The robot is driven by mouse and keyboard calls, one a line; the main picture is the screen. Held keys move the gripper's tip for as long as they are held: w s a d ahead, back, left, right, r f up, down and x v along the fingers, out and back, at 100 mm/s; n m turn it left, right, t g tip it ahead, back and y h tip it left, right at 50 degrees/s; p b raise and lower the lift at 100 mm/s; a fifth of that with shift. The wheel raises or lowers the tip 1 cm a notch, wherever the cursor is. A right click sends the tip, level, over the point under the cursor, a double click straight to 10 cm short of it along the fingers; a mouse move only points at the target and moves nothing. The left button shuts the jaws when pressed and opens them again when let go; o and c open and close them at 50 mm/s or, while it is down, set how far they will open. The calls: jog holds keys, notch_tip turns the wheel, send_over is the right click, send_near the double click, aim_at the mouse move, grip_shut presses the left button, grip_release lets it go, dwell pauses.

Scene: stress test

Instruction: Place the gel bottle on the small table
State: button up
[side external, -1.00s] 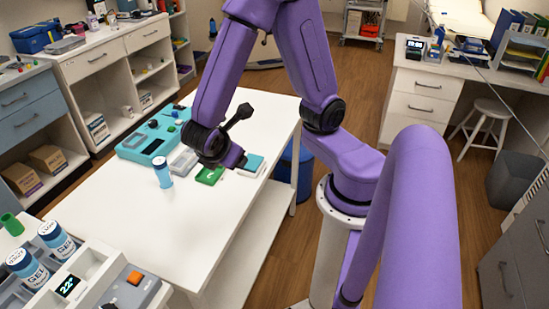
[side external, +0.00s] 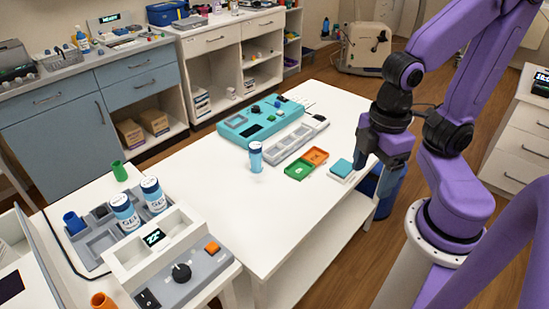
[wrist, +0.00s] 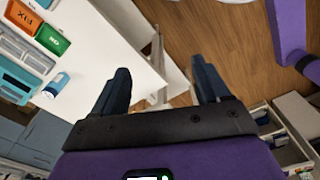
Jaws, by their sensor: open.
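Two bottles labelled GEL, one at the left (side external: 124,213) and one at the right (side external: 153,196), stand in a grey tray (side external: 80,235) on the near-left surface. My gripper (side external: 383,165) is near the white table's right end, well to the right of the lone bottle. Its fingers (wrist: 160,75) are apart, with nothing between them.
Green (side external: 299,171) and orange (side external: 315,157) trays, a pale grey tray (side external: 293,141) and a teal device (side external: 258,118) sit on the table. A blue-topped block (side external: 341,168) lies near my gripper. The table's front left is clear. A control box (side external: 185,265) stands near left.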

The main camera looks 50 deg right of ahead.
jog(key=w+d+f+n+t+h, duration=0.1)
jog(key=w+d+f+n+h, duration=0.1)
jog(key=w+f+h, duration=0.45)
jog(key=n+t+h, duration=0.5)
jog(key=n+t, duration=0.8)
send_near(258, 160)
jog(key=s, duration=0.1)
jog(key=s+a+r, duration=0.1)
jog(key=shift+s+a+r, duration=0.1)
jog(key=shift+s+a, duration=0.1)
jog(key=shift+s, duration=0.2)
jog(key=shift+w+a+f+n+y, duration=0.1)
jog(key=shift+f+n+y, duration=0.15)
jog(key=shift+f+n, duration=0.25)
jog(key=x, duration=1.2)
jog(key=shift+w+r, duration=0.1)
jog(key=shift+x, duration=2.6)
jog(key=shift+w+a, duration=0.1)
